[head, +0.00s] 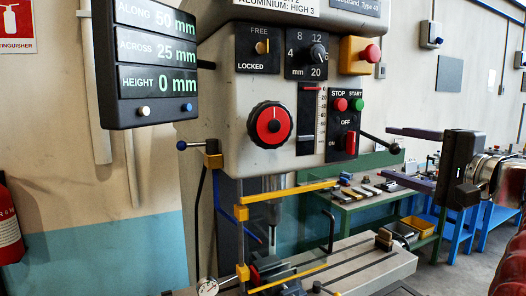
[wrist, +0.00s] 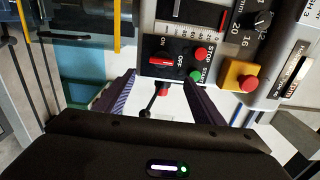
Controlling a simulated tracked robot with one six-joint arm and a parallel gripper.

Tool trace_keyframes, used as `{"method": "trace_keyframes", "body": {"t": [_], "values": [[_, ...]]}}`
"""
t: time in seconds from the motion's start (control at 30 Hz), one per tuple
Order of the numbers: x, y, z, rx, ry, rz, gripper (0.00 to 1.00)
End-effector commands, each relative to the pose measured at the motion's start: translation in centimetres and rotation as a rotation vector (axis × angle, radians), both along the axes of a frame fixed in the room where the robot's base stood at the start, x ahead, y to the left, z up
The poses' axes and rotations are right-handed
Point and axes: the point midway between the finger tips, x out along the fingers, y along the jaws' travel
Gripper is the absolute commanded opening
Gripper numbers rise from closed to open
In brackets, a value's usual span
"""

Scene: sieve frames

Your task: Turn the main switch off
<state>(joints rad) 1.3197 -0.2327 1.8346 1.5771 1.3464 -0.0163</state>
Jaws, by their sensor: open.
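The main switch (head: 350,144) is a red handle on a dark plate marked ON and OFF, at the lower right of the machine head. Its handle stands upright in the head view, lined up with the word OFF above it; ON is to its left. It also shows in the wrist view (wrist: 162,62), just beyond the fingertips. My gripper (head: 388,154) is open and empty, to the right of the switch and apart from it, fingers pointing toward the machine. In the wrist view my gripper (wrist: 160,82) has its two fingers spread below the switch plate.
A dark lever (head: 378,142) sticks out between the switch and my fingers. Red STOP (head: 339,104) and green START (head: 357,104) buttons sit above the switch. A red button on a yellow box (head: 358,55) is higher up. The milling table (head: 370,265) lies below.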

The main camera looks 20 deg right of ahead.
Motion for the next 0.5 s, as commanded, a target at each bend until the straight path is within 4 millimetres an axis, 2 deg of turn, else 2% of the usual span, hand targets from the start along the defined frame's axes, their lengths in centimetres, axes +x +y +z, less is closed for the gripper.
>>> {"method": "trace_keyframes", "body": {"t": [0.23,0.5], "values": [[-2.5,-0.2,0.0,0.001,0.000,-0.003,0.62],[-3.1,-0.1,0.0,0.001,0.000,0.000,0.62]]}}
